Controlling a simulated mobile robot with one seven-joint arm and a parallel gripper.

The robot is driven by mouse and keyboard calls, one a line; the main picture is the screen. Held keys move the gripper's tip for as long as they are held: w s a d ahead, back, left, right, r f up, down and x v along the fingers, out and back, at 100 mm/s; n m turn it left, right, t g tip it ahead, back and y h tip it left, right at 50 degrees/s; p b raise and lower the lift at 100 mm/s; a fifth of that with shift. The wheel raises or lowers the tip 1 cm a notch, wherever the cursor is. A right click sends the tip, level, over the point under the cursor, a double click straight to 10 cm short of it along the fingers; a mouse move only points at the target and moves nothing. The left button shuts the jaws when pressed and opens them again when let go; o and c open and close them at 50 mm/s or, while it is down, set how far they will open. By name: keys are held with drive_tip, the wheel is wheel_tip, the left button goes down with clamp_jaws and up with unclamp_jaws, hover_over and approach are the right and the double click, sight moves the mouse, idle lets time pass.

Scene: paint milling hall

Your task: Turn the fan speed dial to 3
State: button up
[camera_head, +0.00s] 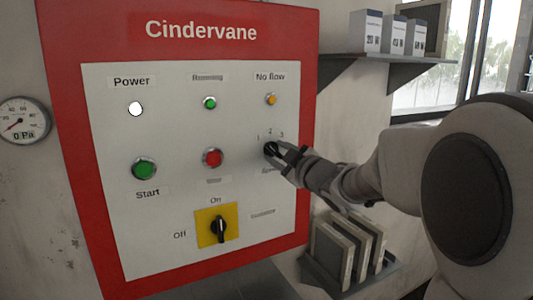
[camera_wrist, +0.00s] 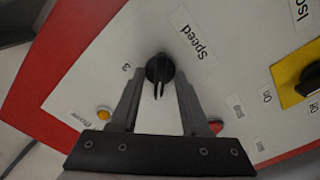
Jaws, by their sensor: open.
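The black fan speed dial (camera_head: 269,149) is on the white panel under the red Cindervane header, with 1, 2 and 3 printed around its top and the word Speed below it. In the wrist view the dial (camera_wrist: 158,68) sits between my open fingertips. Its white mark points down towards the palm, away from the 3 at its left, apparently on the 1 side. My gripper (camera_head: 277,154) is at the dial, one finger on each side; it also shows in the wrist view (camera_wrist: 160,76). I cannot tell whether the fingers touch the dial. The 1 is not visible in the wrist view.
Above the dial is the amber No flow lamp (camera_head: 271,99). To its left is a red button (camera_head: 213,157), then the green Start button (camera_head: 144,168). Below is the yellow-backed isolator switch (camera_head: 217,226), turned to On. A shelf (camera_head: 390,72) with boxes stands to the right.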

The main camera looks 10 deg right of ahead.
clamp_jaws()
drive_tip(key=shift+r+m, duration=0.1)
drive_tip(key=shift+m, duration=0.2)
drive_tip(key=m+p, duration=0.2)
drive_tip(key=m, duration=0.1)
drive_tip(key=shift+r, duration=0.1)
drive_tip(key=m+p, duration=0.3)
drive_tip(key=m, duration=0.2)
drive_tip(key=m+p, duration=0.3)
drive_tip(key=m, duration=0.1)
drive_tip(key=shift+m, duration=0.4)
drive_tip(key=shift+m+p, duration=1.1)
drive_tip(key=shift+m, duration=1.1)
